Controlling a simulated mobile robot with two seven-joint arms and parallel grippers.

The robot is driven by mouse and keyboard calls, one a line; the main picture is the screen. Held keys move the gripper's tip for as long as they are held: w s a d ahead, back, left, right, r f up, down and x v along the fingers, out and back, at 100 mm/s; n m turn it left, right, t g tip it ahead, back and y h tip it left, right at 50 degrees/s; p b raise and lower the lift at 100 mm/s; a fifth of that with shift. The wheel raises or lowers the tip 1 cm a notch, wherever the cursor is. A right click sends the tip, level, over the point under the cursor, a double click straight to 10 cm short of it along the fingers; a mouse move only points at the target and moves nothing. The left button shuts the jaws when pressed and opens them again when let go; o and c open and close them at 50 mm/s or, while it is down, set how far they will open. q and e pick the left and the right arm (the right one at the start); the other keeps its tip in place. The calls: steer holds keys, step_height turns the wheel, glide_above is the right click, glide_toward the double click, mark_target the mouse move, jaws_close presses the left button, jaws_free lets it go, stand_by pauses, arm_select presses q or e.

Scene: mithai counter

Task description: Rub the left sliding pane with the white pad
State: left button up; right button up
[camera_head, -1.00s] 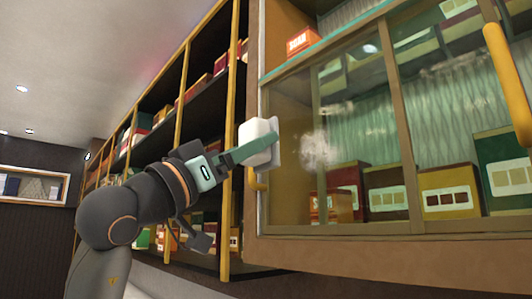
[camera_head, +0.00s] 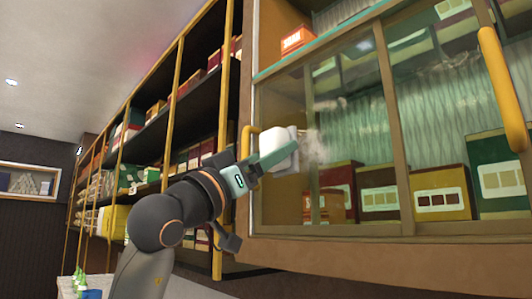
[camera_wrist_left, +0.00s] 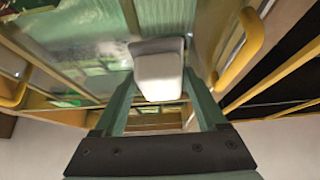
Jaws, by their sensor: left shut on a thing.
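The left sliding pane (camera_head: 281,100) is a framed sheet of glass on the display cabinet. A cloudy whitish smudge (camera_head: 314,150) shows on it, with a fainter streak higher up. The white pad (camera_head: 279,152) is a pale block at the pane's left part, beside the smudge and partly in front of it. It seems to touch the glass, but contact is hard to judge. My left gripper (camera_head: 265,161) is shut on the pad. In the left wrist view the pad (camera_wrist_left: 158,72) sits between the green fingers (camera_wrist_left: 159,88). My right gripper is out of view.
A yellow handle (camera_head: 247,140) stands out left of the pad, close to my gripper. Another yellow handle (camera_head: 503,88) is at the far right. Boxes (camera_head: 440,194) stand behind the glass. Open shelves (camera_head: 196,98) with boxes lie to the left.

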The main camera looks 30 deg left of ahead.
arm_select(q)
steer(key=shift+w+d, duration=0.1)
steer(key=shift+w, duration=0.15)
stand_by(0.4)
steer(key=shift+w+d+p, duration=0.2)
steer(key=shift+w+p, duration=0.25)
steer(key=shift+w, duration=0.1)
steer(key=shift+s+d, duration=0.35)
steer(key=shift+d, duration=0.45)
steer(key=shift+s+d, duration=0.35)
steer(key=shift+d, duration=0.45)
steer(key=shift+s+d, duration=0.25)
steer(key=shift+d, duration=0.65)
steer(key=shift+s+d, duration=0.2)
steer(key=shift+d, duration=0.65)
steer(key=shift+d, duration=0.15)
